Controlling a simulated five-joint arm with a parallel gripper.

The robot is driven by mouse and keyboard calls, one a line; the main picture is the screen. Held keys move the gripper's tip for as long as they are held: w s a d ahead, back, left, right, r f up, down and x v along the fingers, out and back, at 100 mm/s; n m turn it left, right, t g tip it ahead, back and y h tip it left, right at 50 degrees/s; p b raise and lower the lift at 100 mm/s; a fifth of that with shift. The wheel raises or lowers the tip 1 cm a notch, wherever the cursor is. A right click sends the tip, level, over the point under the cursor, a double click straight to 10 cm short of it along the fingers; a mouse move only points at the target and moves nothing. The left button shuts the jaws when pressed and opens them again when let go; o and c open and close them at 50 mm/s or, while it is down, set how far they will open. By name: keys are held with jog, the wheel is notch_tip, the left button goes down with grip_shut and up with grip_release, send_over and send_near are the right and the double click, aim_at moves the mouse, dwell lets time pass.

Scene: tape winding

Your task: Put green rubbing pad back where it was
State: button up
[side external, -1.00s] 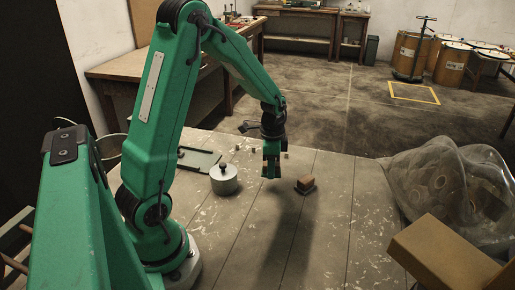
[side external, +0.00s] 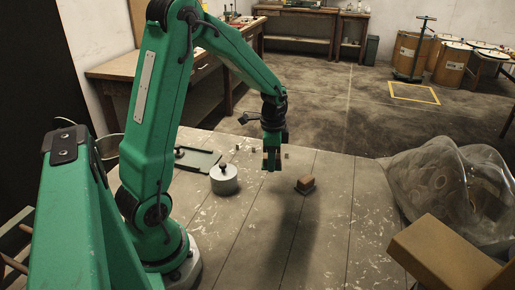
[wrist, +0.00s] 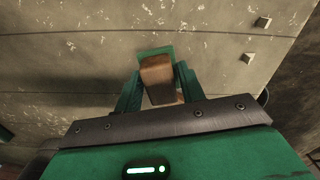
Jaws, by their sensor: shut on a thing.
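The green rubbing pad (wrist: 155,51) has a brown block-shaped handle (wrist: 157,80) and a green edge beyond it. My gripper (wrist: 160,82) is shut on the handle, with a green finger on each side. In the side external view my gripper (side external: 272,168) points down and hangs above the bench, clear of its top. The held pad is mostly hidden by the fingers there. A second brown block on a dark base (side external: 305,185) sits on the bench to the right of my gripper.
Several small blocks (side external: 287,155) lie near the bench's back edge. A clear plastic bag (side external: 440,195) and a box (side external: 445,255) are at the right. The front middle bench is bare.

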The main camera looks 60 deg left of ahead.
jog(key=s+d+r+m, duration=0.2)
jog(key=s+d+m, duration=0.15)
jog(key=d, duration=0.75)
jog(key=s+d+r+m, duration=0.15)
jog(key=d+m, duration=0.25)
jog(key=d, duration=0.6)
send_over(289, 209)
notch_tip(289, 209, down, 7)
jog(key=shift+a+f, duration=0.1)
jog(key=shift+f, duration=0.1)
jog(key=shift+f, duration=0.1)
jog(key=shift+f, duration=1.9)
jog(key=shift+f, duration=0.15)
jog(key=o, duration=0.9)
jog(key=shift+o, duration=0.2)
